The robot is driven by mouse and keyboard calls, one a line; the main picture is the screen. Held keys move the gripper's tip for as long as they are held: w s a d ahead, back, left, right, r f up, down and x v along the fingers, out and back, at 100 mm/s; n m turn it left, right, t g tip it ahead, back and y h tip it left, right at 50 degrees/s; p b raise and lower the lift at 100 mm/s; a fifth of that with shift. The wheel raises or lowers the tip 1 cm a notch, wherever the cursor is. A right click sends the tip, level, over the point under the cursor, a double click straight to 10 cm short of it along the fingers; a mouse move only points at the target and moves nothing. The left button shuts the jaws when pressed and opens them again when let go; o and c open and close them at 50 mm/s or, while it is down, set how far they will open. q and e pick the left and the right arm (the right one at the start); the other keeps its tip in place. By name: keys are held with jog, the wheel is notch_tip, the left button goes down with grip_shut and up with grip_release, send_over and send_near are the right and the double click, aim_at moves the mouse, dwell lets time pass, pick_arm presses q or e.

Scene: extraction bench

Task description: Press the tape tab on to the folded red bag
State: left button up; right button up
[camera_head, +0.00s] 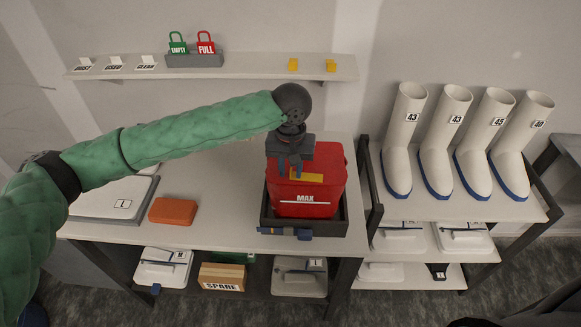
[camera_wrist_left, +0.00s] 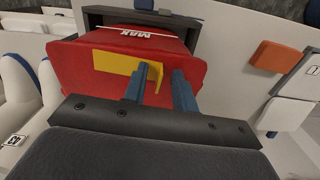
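The folded red bag (camera_head: 318,192), marked MAX, sits in a dark tray (camera_head: 332,228) on the bench. A yellow tape tab (camera_head: 310,178) lies across the bag's top. In the left wrist view the tab (camera_wrist_left: 112,66) lies along the red surface, and a bent end stands up between my fingers. My left gripper (camera_head: 291,172) points down over the bag at the tab. Its two blue fingers (camera_wrist_left: 160,88) are apart, with a visible gap, one on each side of the bent end. Whether they touch the tab, I cannot tell. My right gripper is not in view.
An orange block (camera_head: 173,211) and a white case (camera_head: 110,198) lie left of the tray. A blue fitting (camera_head: 285,232) is at the tray's front. White boots (camera_head: 445,140) stand on the right rack. Two yellow pieces (camera_head: 330,66) sit on the wall shelf (camera_head: 250,72).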

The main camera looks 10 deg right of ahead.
pick_arm(q)
jog(key=shift+r, duration=0.2)
jog(key=shift+r+b, duration=0.3)
jog(key=shift+b, duration=0.05)
jog(key=shift+r, duration=0.4)
jog(key=shift+r+b, duration=0.6)
jog(key=shift+r, duration=0.3)
notch_tip(320, 180, up, 3)
jog(key=shift+r+b, duration=0.1)
jog(key=shift+b, duration=0.5)
jog(key=shift+r, duration=0.55)
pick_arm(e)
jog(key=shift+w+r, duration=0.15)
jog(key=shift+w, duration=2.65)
